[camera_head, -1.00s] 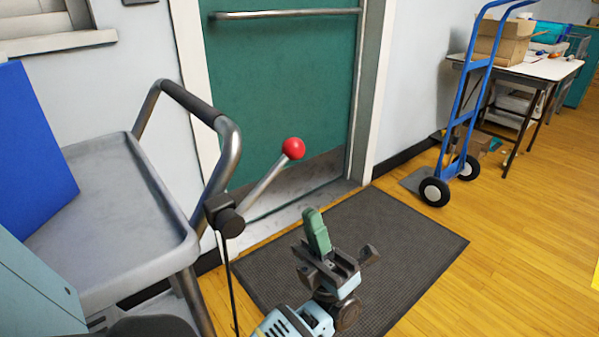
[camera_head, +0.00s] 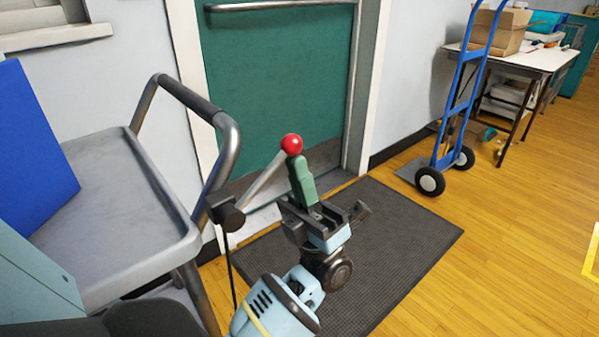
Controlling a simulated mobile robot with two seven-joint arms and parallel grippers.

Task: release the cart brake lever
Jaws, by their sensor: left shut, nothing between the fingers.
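The brake lever is a grey rod (camera_head: 262,182) with a red ball knob (camera_head: 291,144), rising up and to the right from a black pivot (camera_head: 228,215) on the grey cart's (camera_head: 125,215) tubular handle frame. My left gripper (camera_head: 300,170) is shut and empty, its green fingers pointing up. In the picture its fingertips are just below the red knob and to the right of the rod. I cannot tell whether they touch the lever. My right gripper is not in view.
A blue panel (camera_head: 30,150) stands on the cart at left. A green door (camera_head: 280,90) with a push bar is behind, with a dark floor mat (camera_head: 400,245) before it. A blue hand truck (camera_head: 462,110) and a table (camera_head: 520,60) stand at right.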

